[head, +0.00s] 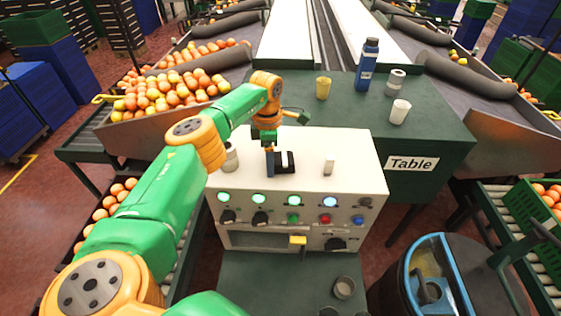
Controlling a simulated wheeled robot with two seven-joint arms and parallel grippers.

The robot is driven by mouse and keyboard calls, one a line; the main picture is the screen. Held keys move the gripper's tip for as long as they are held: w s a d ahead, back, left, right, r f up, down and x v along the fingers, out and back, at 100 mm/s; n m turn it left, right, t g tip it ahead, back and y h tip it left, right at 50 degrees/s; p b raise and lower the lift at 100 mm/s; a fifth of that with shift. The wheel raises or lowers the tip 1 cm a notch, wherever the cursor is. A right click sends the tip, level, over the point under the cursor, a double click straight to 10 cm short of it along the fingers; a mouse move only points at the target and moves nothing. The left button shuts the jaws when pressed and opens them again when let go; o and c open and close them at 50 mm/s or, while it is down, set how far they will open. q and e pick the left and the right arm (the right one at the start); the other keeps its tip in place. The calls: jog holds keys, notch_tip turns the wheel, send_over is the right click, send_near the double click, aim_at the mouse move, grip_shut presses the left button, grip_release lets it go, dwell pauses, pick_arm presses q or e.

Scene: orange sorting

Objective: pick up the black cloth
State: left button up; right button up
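A small black piece, which looks like the black cloth (288,167), lies on the white top of the control box, left of its middle. My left gripper (270,158) points down from the orange wrist at the cloth's left edge. Its fingers look narrow and dark, and they overlap the cloth in the picture. I cannot tell whether they touch it or whether they are open or shut. Part of the cloth may be hidden behind the fingers. My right gripper is not in view.
The white control box (355,170) also bears a grey cylinder (231,158) and a small pale block (329,167). Behind, the green table (430,135) holds a yellow cup (323,88), a blue bottle (368,65), a grey-white container (395,82) and a white cup (400,111).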

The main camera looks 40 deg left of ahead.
pick_arm(q)
jog(key=shift+c, duration=0.2)
jog(key=shift+w+a+r, duration=0.1)
jog(key=shift+w+r, duration=0.05)
jog(key=shift+r, duration=0.15)
jog(key=s+d+r+b, duration=0.5)
jog(key=s+d+r, duration=0.3)
jog(key=d+r, duration=0.3)
jog(key=shift+d+r, duration=0.35)
jog(key=shift+r, duration=0.3)
